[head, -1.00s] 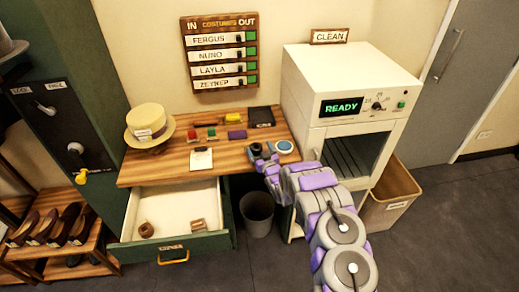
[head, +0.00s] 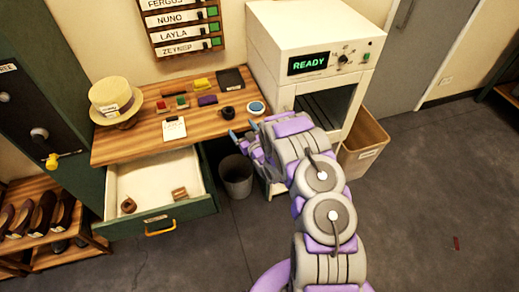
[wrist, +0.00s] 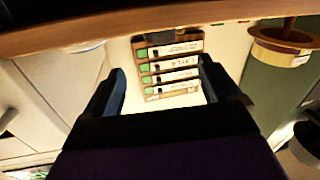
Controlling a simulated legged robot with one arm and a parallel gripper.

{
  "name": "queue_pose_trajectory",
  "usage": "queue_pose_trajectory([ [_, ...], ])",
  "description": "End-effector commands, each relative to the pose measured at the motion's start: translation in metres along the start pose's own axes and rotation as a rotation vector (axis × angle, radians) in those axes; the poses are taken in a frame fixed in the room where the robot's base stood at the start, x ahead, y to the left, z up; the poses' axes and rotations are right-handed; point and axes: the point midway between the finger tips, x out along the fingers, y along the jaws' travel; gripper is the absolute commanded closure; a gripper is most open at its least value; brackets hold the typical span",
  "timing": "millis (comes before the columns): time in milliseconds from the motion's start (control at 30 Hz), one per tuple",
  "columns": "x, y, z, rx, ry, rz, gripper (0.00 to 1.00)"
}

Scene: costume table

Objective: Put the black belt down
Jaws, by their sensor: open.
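A small coiled black item, which looks like the black belt (head: 227,112), rests on the wooden tabletop (head: 205,127) near its right front part. It lies left of a round blue-topped item (head: 256,107). My gripper (head: 244,131) is open and empty just off the table's front edge, apart from the coil and nearer to me. In the wrist view my two open fingers (wrist: 162,76) have nothing between them; the name board (wrist: 170,66) shows beyond them.
An open drawer (head: 185,211) juts out at the left front, holding a brown coil (head: 128,206) and a small brown item (head: 180,194). A straw hat (head: 117,98) stands at the table's left. A dark bin (head: 236,177) stands below; the white machine (head: 285,45) stands right.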

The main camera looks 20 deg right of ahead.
Motion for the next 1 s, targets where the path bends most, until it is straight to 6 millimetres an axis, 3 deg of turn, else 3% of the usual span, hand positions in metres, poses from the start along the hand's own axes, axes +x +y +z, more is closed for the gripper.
queue_pose_trajectory([
  [267,0.004,0.013,-0.014,-0.032,-0.078,0.015,0.1],
  [533,-0.007,0.046,-0.058,-0.094,-0.352,0.087,0.1],
  [767,-0.048,0.062,-0.099,-0.094,-0.592,0.161,0.1],
  [1000,-0.113,0.059,-0.145,-0.048,-0.823,0.224,0.1],
])
